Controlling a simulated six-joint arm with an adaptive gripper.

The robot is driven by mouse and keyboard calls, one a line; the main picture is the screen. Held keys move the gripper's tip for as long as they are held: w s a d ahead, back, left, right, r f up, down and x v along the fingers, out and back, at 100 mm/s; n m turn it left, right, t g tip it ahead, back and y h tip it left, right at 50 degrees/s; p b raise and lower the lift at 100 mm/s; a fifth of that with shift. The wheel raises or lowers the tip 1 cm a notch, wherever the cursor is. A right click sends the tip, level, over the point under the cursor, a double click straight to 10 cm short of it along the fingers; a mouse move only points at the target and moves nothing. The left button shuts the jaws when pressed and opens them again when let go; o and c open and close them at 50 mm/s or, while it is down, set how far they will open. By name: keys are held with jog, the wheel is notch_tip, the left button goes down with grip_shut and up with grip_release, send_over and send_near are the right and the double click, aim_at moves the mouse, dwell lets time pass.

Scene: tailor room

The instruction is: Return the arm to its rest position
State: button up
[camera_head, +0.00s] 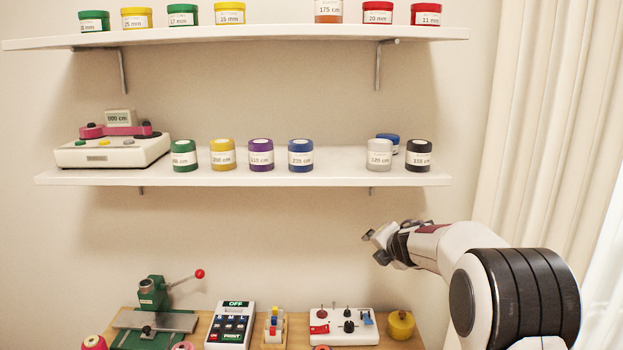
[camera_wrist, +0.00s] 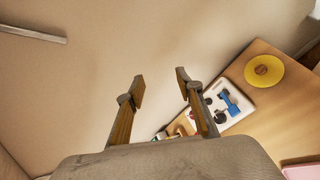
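My gripper (camera_head: 372,244) is raised in front of the wall at the right in the head view, above the right part of the table and below the lower shelf. It points to the left. In the wrist view my gripper (camera_wrist: 158,84) shows two fingers spread apart with nothing between them. Only wall shows behind the fingertips.
The lower shelf (camera_head: 300,179) holds jars and a pink-and-white device (camera_head: 110,150). The upper shelf (camera_head: 250,38) holds more jars. The table (camera_wrist: 275,125) carries a green press (camera_head: 152,295), a control box (camera_head: 230,325), a switch box (camera_head: 345,328) and a yellow pot (camera_head: 401,325). Curtains hang right.

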jog(key=s+d+r+m+h, duration=0.45)
jog(key=s+d+m, duration=0.35)
jog(key=m, duration=0.2)
jog(key=s+d+m+g+h, duration=0.15)
jog(key=s+m, duration=0.25)
jog(key=s, duration=0.4)
jog(key=s+d+m+g+h, duration=0.1)
jog(key=s+d+m+g, duration=0.1)
jog(key=s+m, duration=0.35)
jog(key=s+a+f+m+g+y, duration=0.1)
jog(key=s+a, duration=0.4)
jog(key=s, duration=1.2)
jog(key=s+a+f+m+g+y, duration=0.1)
jog(key=s+a+m+y, duration=0.3)
jog(key=s, duration=1.4)
jog(key=shift+s+a+m, duration=0.15)
jog(key=shift+a+m, duration=1.05)
jog(key=shift+m, duration=0.05)
jog(key=shift+f+g, duration=0.15)
jog(key=shift+g, duration=0.1)
